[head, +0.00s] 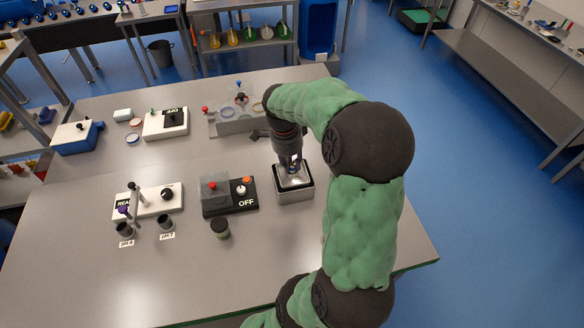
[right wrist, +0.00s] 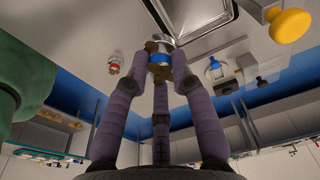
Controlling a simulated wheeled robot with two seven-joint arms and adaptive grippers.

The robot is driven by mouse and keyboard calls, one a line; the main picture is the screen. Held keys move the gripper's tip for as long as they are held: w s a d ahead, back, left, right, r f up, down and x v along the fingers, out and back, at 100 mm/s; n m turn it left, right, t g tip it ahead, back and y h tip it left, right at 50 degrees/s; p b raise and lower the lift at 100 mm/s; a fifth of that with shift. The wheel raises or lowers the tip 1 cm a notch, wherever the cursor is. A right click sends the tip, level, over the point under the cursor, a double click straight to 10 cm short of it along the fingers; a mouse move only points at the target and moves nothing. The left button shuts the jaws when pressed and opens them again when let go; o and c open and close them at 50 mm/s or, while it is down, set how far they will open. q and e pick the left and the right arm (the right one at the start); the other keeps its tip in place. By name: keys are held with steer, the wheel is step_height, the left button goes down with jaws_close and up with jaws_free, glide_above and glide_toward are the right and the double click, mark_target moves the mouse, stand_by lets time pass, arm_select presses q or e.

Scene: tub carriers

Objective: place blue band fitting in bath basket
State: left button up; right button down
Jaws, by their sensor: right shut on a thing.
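My right gripper (head: 292,166) reaches down over the metal bath (head: 294,195) near the right side of the bench. In the right wrist view its purple fingers (right wrist: 160,72) are shut on the blue band fitting (right wrist: 159,58), a small brownish metal piece with a bright blue ring. In the head view the fitting shows only as a speck of blue between the fingers. The bath is a square, open-topped steel box with a pale inside; its rim also shows in the right wrist view (right wrist: 207,32). The basket inside cannot be made out clearly, nor whether the fitting touches it. My left gripper is out of view.
A white meter panel (head: 150,200) and two pH cups (head: 166,223) are further left. A clear rack (head: 235,121) stands behind.

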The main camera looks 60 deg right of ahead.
steer(key=d+f, duration=0.1)
steer(key=f, duration=0.1)
steer(key=w+d+f, duration=0.1)
steer(key=d+f, duration=0.1)
steer(key=w+d+f, duration=0.1)
steer(key=d+f, duration=0.1)
steer(key=shift+w+b, duration=0.1)
steer(key=shift+b, duration=0.2)
steer(key=shift+w+d+f, duration=0.1)
steer(key=shift+d+f, duration=0.1)
steer(key=shift+f, duration=1.45)
steer(key=shift+f+b, duration=0.2)
steer(key=shift+b, duration=0.2)
steer(key=c, duration=1.1)
jaws_free()
steer(key=shift+o, duration=0.2)
